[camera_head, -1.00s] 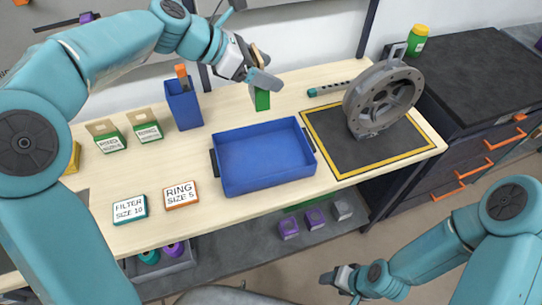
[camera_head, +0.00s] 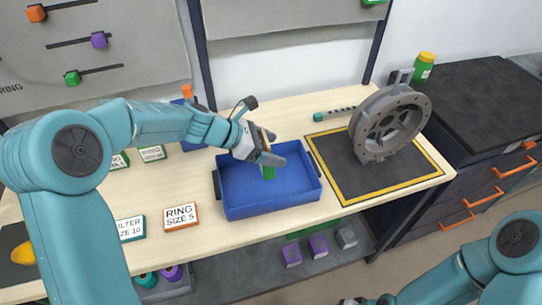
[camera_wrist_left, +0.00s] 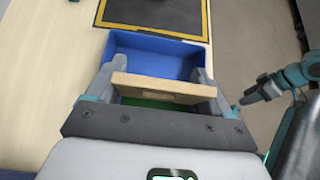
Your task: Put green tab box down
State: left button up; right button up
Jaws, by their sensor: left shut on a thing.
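My left gripper (camera_head: 262,148) is shut on the tan tab of the green tab box (camera_head: 269,173). The green body hangs below the fingers, within the outline of the blue tray (camera_head: 240,212); I cannot tell whether it touches the tray floor. In the left wrist view the tan tab spans the gap between the fingers (camera_wrist_left: 160,86), with a strip of the green box (camera_wrist_left: 148,104) below it and the blue tray (camera_wrist_left: 150,42) beyond. My right gripper (camera_head: 352,301) is at the bottom edge of the head view, mostly cut off.
A grey flanged ring (camera_head: 390,125) stands on the yellow-edged black mat (camera_head: 345,180) right of the tray. Ring (camera_head: 180,216) and filter (camera_head: 131,228) labels lie left of it.

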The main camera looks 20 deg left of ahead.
pick_arm(q)
notch_tip(320, 180, down, 3)
jog(key=shift+w+d, duration=0.1)
jog(key=shift+f+b, duration=0.6)
jog(key=o, duration=0.9)
jog(key=shift+o, duration=0.2)
jog(key=shift+r, duration=0.1)
jog(key=shift+r+p, duration=0.4)
jog(key=v, duration=1.2)
